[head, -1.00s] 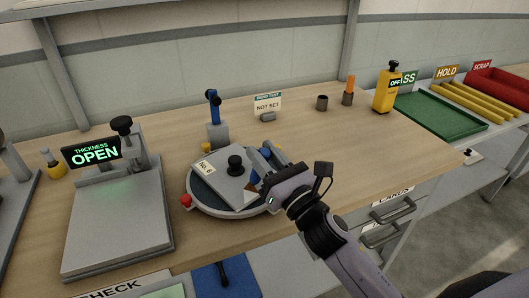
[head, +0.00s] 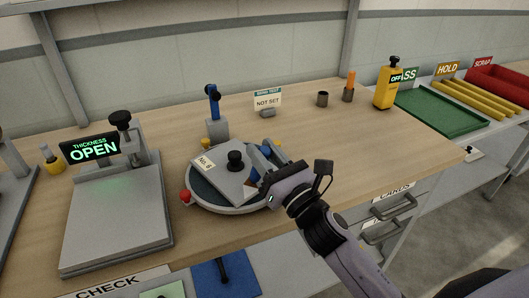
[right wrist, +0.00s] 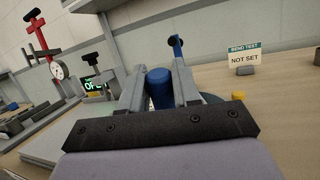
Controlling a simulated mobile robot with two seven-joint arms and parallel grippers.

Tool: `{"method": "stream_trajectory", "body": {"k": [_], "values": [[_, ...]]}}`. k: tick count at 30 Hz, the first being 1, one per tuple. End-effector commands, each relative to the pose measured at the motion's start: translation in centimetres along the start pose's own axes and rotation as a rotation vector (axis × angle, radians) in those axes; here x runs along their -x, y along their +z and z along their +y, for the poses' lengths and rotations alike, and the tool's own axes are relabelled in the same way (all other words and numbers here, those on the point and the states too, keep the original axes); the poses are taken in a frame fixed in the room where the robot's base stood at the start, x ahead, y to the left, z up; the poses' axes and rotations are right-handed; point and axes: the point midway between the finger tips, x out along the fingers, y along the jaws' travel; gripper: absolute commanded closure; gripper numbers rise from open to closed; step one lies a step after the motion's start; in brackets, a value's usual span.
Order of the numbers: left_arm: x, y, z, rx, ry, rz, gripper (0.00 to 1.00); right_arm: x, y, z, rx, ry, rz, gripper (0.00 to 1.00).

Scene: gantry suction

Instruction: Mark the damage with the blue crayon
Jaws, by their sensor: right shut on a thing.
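A grey plate with a "No. 6" label (head: 204,162) and a black knob (head: 235,160) lies on a round grey stand (head: 228,209). A small brown patch (head: 248,184) shows near the plate's right corner; I cannot tell whether it is the damage. My right gripper (head: 262,165) is over the stand's right side, shut on the blue crayon (head: 254,174). In the right wrist view the thick blue crayon (right wrist: 159,88) sits between the fingers. Its tip is hidden, so I cannot tell whether it touches the plate. My left gripper is not in view.
A blue-topped post (head: 214,105) and a "NOT SET" bend-test sign (head: 267,101) stand behind. The bench right of the stand is clear.

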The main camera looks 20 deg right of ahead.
Motion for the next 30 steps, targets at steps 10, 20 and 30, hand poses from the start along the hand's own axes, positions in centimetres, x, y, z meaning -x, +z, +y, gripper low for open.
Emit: {"method": "stream_trajectory", "body": {"k": [10, 20, 30], "values": [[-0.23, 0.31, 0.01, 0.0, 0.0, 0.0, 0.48, 0.11, -0.37, -0.03, 0.0, 0.0, 0.0, 0.99], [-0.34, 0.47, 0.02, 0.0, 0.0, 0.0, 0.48, 0.17, -0.57, -0.04, 0.0, 0.0, 0.0, 0.99], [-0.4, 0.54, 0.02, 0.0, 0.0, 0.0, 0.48, 0.27, -0.7, 0.69, -0.001, 0.0, 0.001, 0.99]]}}
